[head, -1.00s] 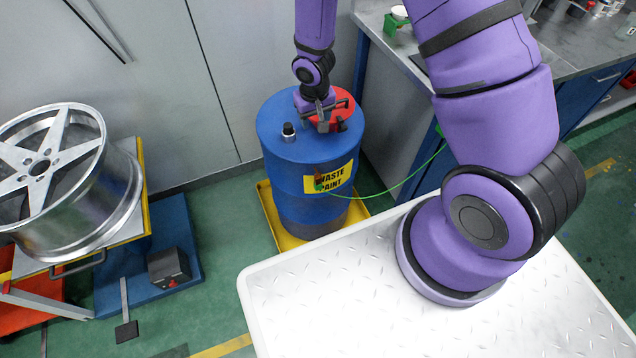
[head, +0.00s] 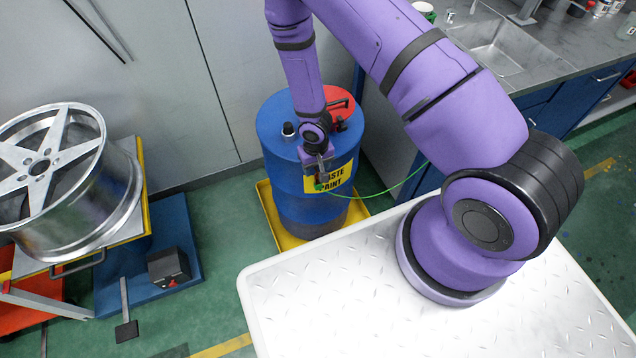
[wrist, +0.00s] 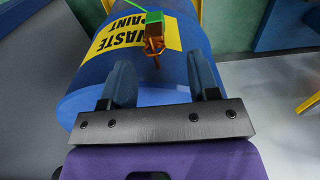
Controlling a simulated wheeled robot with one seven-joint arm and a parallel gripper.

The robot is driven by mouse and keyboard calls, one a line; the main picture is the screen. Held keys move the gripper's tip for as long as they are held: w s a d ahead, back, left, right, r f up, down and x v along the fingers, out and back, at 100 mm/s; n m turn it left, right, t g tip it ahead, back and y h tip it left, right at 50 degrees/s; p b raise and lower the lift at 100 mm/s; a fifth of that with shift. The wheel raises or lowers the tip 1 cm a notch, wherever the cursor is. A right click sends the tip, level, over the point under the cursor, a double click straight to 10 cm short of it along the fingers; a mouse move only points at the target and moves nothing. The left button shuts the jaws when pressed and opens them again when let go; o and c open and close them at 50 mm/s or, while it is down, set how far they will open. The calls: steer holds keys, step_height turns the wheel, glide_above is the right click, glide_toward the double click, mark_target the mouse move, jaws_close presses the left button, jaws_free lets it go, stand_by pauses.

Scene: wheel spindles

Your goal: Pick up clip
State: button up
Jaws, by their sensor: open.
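The clip (wrist: 153,38) is copper-coloured with a green part at its top. In the wrist view it hangs against the yellow WASTE PAINT label on the blue drum, with a green wire (wrist: 125,5) running from it. My gripper (wrist: 160,62) is open, with its two dark fingers apart and empty. The clip shows beyond the fingertips, roughly between them and slightly left. In the head view my gripper (head: 319,168) is at the drum's front upper side and mostly hides the clip; the green wire (head: 385,189) leads off right.
The blue drum (head: 285,188) stands in a yellow tray (head: 268,205). Its top has a red lid (head: 343,101) and a black cap (head: 288,129). My white base deck is in front. A wheel on a stand (head: 120,190) is at left, a sink counter (head: 545,50) at right.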

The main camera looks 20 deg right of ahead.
steer(key=shift+s+d+f, duration=0.1)
steer(key=shift+d+f, duration=0.1)
steer(key=shift+f, duration=1.15)
steer(key=shift+d+f, duration=0.2)
steer(key=shift+f, duration=1.15)
steer(key=c, duration=1)
steer(key=shift+s+r, duration=0.15)
steer(key=shift+r, duration=0.15)
steer(key=s, duration=1.7)
steer(key=shift+s, duration=0.35)
